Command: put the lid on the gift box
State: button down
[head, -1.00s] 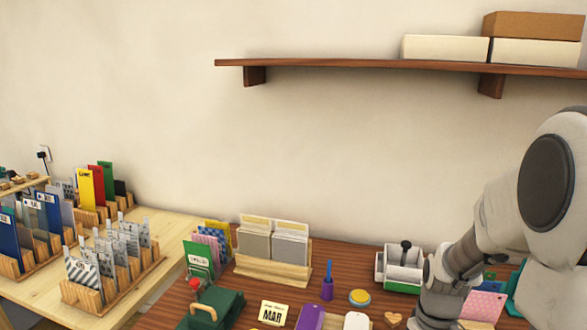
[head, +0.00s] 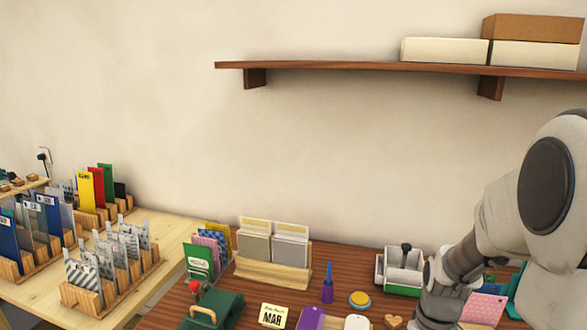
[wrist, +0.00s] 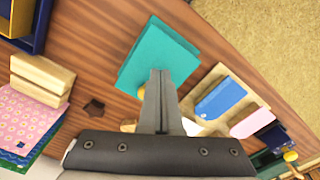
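A teal square box-like thing (wrist: 165,50) lies on the brown desk under my fingertips in the wrist view. A teal patch (head: 517,290) shows at the right of the head view, partly behind my arm. I cannot tell whether it is the gift box, its lid or both. My gripper (wrist: 158,73) has its two fingers together, with only a thin line between them. The fingertips overlap the near edge of the teal thing in the picture. Contact cannot be told, and nothing is clearly held. In the head view my arm hides the gripper.
Near the teal thing lie a blue tag-shaped piece (wrist: 220,98), a pink piece (wrist: 250,122), pink patterned sheets (wrist: 30,120) and a cream block (wrist: 42,78). A green-and-white holder (head: 402,270) stands beside my arm. A wall shelf (head: 350,68) holds boxes above. Bare desk shows around the teal thing.

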jog(key=shift+f+b, duration=0.6)
jog(key=shift+f, duration=0.2)
dwell(1.4)
notch_tip(320, 180, up, 7)
jog(key=p, duration=0.6)
dwell(0.4)
jog(key=s+a+r+m+t+p, duration=0.1)
jog(key=s+a+r+t+p, duration=0.1)
jog(key=r, duration=0.7)
jog(key=s+a+r+m+t+p, duration=0.1)
jog(key=s+a+r+p, duration=0.2)
jog(key=r, duration=0.6)
jog(key=s+a+r+t+p, duration=0.2)
jog(key=s+a+r, duration=0.3)
jog(key=r, duration=0.4)
jog(key=shift+s+a+m+t+p, duration=0.2)
jog(key=shift+s+m+t+p, duration=0.15)
jog(key=shift+s+p, duration=0.3)
